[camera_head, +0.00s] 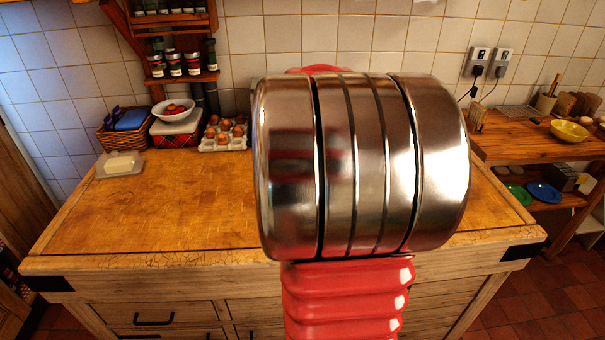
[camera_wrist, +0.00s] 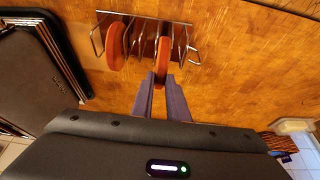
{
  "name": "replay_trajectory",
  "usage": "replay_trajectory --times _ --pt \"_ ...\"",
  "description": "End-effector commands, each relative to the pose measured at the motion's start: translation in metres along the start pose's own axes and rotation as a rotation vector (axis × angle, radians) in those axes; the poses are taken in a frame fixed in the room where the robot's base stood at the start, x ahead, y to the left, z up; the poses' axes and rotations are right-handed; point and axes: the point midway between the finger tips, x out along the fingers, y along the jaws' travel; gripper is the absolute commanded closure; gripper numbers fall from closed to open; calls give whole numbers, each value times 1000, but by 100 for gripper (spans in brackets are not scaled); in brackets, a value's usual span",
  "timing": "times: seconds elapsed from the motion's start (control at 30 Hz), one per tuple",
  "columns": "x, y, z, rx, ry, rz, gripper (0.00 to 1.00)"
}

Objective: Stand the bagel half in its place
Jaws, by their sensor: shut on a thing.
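In the wrist view, my gripper (camera_wrist: 162,84) is shut on a bagel half (camera_wrist: 163,58), an orange-brown disc seen nearly edge-on. The held half is upright, in line with the right part of a silver wire rack (camera_wrist: 189,47). Wires stand close on both sides of it; I cannot tell if its lower edge touches the rack's base. Another bagel half (camera_wrist: 115,42) stands upright in the rack's left part. In the head view, my own arm hides the gripper, the rack and both halves.
In the head view, a butter dish (camera_head: 120,164), basket (camera_head: 121,138) and egg tray (camera_head: 224,144) sit on the worktop (camera_head: 170,205). The worktop's left middle is clear.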

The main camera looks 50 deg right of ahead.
Motion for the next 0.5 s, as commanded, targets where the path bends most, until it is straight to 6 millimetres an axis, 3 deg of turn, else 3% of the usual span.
replay_trajectory --times 0.37,0.4,0.5 --pt "2 0 1 0 1 0 100" --pt "2 0 1 0 1 0 83" --pt "2 0 1 1 1 0 76"
